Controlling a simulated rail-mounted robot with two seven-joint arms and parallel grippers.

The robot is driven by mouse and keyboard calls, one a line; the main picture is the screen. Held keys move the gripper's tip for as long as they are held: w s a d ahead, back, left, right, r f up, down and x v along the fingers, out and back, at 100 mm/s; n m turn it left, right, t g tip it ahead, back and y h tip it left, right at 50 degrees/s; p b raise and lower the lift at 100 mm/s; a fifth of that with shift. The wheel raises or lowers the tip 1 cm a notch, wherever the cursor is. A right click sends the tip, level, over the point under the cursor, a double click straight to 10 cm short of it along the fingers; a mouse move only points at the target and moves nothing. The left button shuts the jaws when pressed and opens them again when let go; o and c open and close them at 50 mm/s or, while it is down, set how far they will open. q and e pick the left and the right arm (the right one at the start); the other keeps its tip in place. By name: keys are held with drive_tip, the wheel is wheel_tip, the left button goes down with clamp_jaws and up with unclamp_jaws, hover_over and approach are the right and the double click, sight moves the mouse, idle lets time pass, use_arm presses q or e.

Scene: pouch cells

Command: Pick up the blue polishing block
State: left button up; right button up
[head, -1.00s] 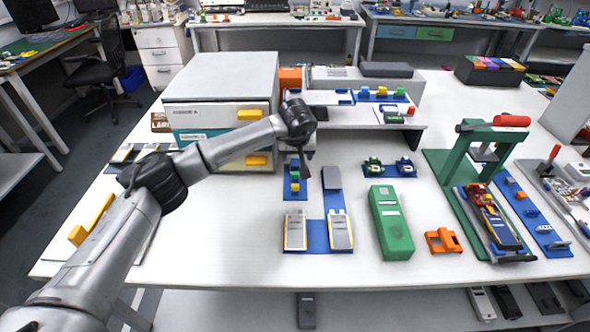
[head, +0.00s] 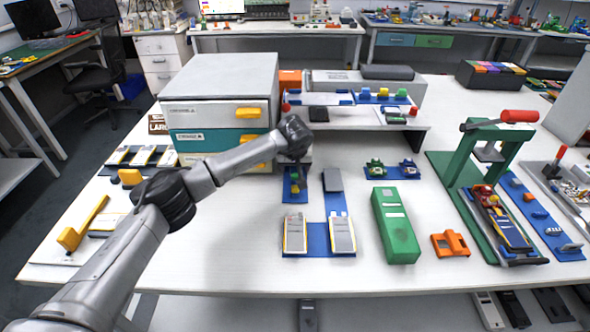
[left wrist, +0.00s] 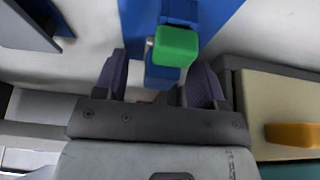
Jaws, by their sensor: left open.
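A narrow blue strip (head: 288,197) lies on the white table in front of the shelf, with small coloured blocks in a row. In the left wrist view a green block (left wrist: 176,46) sits near a blue block (left wrist: 180,12). Another blue piece (left wrist: 160,76) shows between the fingers; I cannot tell whether it is a block or part of the strip. My left gripper (left wrist: 160,64) is open, with one finger on each side of that piece. In the head view my wrist largely hides this gripper. My right gripper is not in view.
A drawer cabinet (head: 217,80) stands left of the strip, close to the left gripper. A raised shelf (head: 345,115) stands behind. Two grey-faced pouches lie on a blue mat (head: 318,236) in front. A green box (head: 394,225) and green press (head: 470,185) stand to the right.

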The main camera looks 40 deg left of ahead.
use_arm(q)
drive_tip(key=c, duration=1.1)
wheel_tip(320, 180, up, 4)
drive_tip(key=shift+r+p, duration=0.25)
drive_tip(key=shift+p, duration=0.95)
drive_tip(key=shift+d+r+p, duration=0.6)
drive_tip(key=shift+d+r, duration=0.5)
drive_tip(key=shift+d, duration=0.85)
drive_tip(key=shift+d+r+p, duration=0.65)
drive_tip(key=shift+d+r, duration=0.4)
drive_tip(key=shift+d, duration=0.95)
drive_tip(key=shift+d+r+p, duration=0.6)
drive_tip(key=shift+d+r, duration=0.5)
drive_tip(key=shift+d, duration=0.85)
